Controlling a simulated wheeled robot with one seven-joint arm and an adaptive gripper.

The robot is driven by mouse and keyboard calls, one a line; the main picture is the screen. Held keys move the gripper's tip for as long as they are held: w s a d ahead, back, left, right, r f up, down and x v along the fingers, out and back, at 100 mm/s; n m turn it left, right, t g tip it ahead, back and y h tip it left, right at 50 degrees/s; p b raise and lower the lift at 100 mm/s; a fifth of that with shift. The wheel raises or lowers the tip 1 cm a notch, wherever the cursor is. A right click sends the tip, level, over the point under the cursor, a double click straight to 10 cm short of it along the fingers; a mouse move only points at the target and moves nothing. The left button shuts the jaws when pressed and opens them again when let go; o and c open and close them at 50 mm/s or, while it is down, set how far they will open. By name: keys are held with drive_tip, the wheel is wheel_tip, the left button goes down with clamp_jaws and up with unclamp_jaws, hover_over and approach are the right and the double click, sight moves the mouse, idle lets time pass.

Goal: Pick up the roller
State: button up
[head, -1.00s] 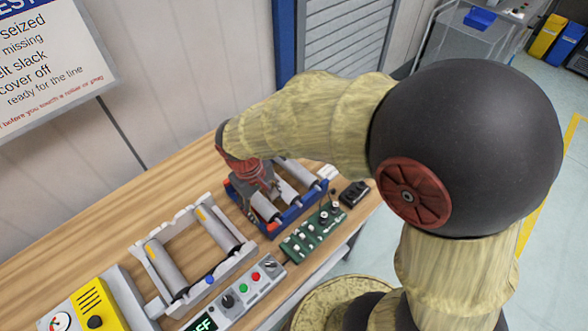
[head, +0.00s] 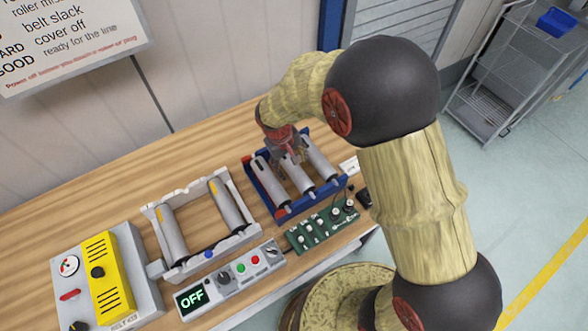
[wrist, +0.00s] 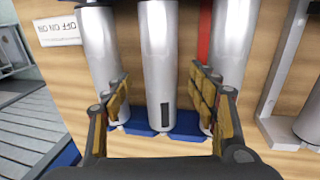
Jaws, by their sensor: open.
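Three silver rollers lie side by side in a blue rack (head: 252,182): a left one (head: 270,183), a middle one (head: 299,178) and a right one (head: 321,158). My gripper (head: 291,158) is over the back part of the rack, at the middle roller. In the wrist view my gripper (wrist: 162,80) is open, with one padded finger on each side of the middle roller (wrist: 160,60), which has a dark mark near its lower end. Whether the fingers touch it cannot be told. The outer rollers (wrist: 95,50) are partly hidden behind the fingers.
A grey frame (head: 204,262) with two rollers stands left of the rack. In front are a control box reading OFF (head: 230,279) and a green board (head: 318,231). A yellow and grey unit (head: 108,280) stands at far left. The table behind is clear.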

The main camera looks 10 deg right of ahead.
sight(292, 166)
drive_tip(key=f, duration=0.3)
drive_tip(key=shift+w+d+f, duration=0.15)
drive_tip(key=shift+w+d, duration=0.1)
drive_tip(key=c, duration=0.3)
drive_tip(key=c, duration=1.2)
clamp_jaws()
